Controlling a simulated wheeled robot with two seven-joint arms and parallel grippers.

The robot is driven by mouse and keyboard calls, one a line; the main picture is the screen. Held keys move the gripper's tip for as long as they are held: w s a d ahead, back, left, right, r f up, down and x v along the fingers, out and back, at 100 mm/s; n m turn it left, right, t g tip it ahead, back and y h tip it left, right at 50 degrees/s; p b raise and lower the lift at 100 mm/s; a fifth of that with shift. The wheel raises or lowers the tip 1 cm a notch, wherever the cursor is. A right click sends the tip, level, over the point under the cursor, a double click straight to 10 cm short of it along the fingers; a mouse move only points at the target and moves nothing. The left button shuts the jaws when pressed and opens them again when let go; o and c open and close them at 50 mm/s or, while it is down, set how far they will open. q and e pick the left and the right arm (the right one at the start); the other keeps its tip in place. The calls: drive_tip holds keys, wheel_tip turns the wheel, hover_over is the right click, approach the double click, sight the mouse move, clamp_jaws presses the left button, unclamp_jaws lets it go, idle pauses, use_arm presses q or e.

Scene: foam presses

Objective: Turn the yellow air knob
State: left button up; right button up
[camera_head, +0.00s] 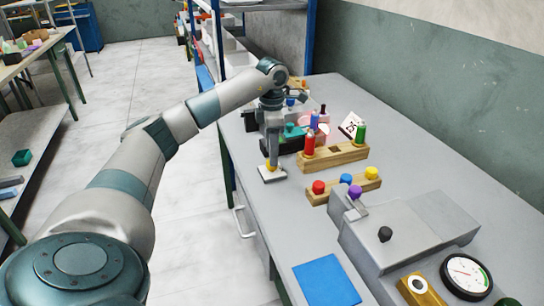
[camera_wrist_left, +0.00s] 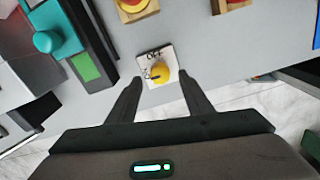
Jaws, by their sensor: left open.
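The yellow air knob (camera_wrist_left: 160,73) sits on a small white plate (camera_wrist_left: 146,57) marked "OFF" at the front edge of the grey table. In the head view the knob (camera_head: 270,166) is partly hidden by my left gripper (camera_head: 272,163), which points down over it. In the left wrist view the two dark fingers of my left gripper (camera_wrist_left: 161,92) are apart, one on each side below the knob, with nothing between them. I cannot tell how far above the plate the fingertips are. My right gripper is not in view.
A grey press (camera_head: 415,232) with a gauge (camera_head: 466,276) stands at right. A blue mat (camera_head: 326,281) lies in front.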

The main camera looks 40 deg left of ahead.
use_arm(q)
wheel_tip(320, 180, down, 2)
drive_tip(key=shift+f, duration=0.5)
drive_tip(key=c, duration=1.1)
drive_tip(key=shift+o, duration=0.2)
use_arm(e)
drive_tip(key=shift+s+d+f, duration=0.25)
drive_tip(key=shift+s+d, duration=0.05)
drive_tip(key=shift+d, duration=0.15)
